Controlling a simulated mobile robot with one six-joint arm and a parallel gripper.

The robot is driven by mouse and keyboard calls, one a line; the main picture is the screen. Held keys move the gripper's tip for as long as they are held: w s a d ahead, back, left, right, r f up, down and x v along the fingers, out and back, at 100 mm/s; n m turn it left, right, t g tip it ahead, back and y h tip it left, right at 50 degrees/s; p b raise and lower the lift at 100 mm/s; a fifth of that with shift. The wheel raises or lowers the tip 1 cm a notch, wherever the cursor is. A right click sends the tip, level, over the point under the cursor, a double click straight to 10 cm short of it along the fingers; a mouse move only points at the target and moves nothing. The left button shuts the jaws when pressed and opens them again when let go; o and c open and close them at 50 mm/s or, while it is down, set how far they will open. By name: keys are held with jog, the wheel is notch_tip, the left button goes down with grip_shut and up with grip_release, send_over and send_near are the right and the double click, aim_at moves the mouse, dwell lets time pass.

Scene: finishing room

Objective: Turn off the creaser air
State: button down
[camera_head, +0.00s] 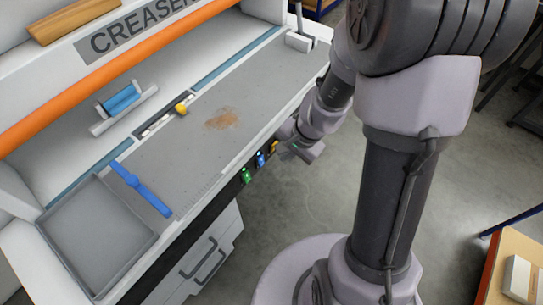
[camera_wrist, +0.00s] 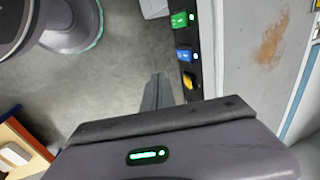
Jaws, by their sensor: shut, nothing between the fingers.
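The creaser (camera_head: 120,38) is a white machine with an orange bar and a grey bed. Its dark front edge carries a green control (camera_head: 246,176), a blue control (camera_head: 260,159) and a yellow control (camera_head: 274,147). In the wrist view the green (camera_wrist: 180,20), blue (camera_wrist: 183,54) and yellow (camera_wrist: 189,79) controls form a row, with small pale lights beside the green and blue. Any labels are too small to read, so I cannot tell which is the air. My gripper (camera_head: 286,153) is shut and empty beside the yellow control; its fingers (camera_wrist: 159,80) appear just left of it. Contact is unclear.
A grey tray (camera_head: 95,235), a blue strip (camera_head: 140,190), a yellow knob (camera_head: 181,108) and a brown stain (camera_head: 221,119) are on the bed. Drawers (camera_head: 205,260) sit below. The floor (camera_head: 300,205) in front is clear. A wooden-topped table (camera_head: 500,265) stands at lower right.

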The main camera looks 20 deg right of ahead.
aim_at(261, 161)
jog(key=w+a+f+b, duration=0.4)
jog(key=w+f, duration=0.1)
jog(key=f, duration=0.4)
jog(key=shift+w+f, duration=0.3)
jog(key=shift+f, duration=0.1)
jog(key=shift+w, duration=0.1)
